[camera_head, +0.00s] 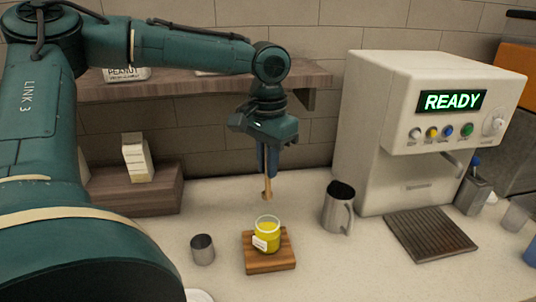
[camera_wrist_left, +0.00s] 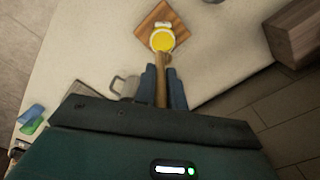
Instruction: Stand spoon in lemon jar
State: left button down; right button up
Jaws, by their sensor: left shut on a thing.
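The lemon jar (camera_head: 266,236) is a small clear jar with yellow contents and a white label. It stands upright on a square wooden board (camera_head: 283,262) on the counter. My left gripper (camera_head: 267,165) is shut on a wooden spoon (camera_head: 268,187), which hangs about upright with its end above the jar and apart from it. In the left wrist view the spoon (camera_wrist_left: 161,84) lies between the two blue fingers (camera_wrist_left: 163,88) and points toward the jar (camera_wrist_left: 162,40). The spoon's upper part is hidden by the gripper. My right gripper is not in view.
A metal cup (camera_head: 203,250) stands left of the board, and a metal pitcher (camera_head: 338,208) stands to its right. A coffee machine (camera_head: 400,160) with a drip tray (camera_head: 430,236) is at the right. A wooden shelf (camera_head: 215,86) runs behind my gripper. The counter's front is mostly clear.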

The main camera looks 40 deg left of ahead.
pick_arm(q)
jog(key=shift+f, duration=1.75)
jog(key=shift+f+b, duration=1.65)
jog(key=shift+f, duration=2)
jog(key=c, duration=1.4)
grip_release()
notch_tip(320, 180, up, 13)
send_over(268, 197)
jog(key=shift+w+a+r, duration=0.1)
jog(key=shift+w+a, duration=0.1)
jog(key=shift+w, duration=0.05)
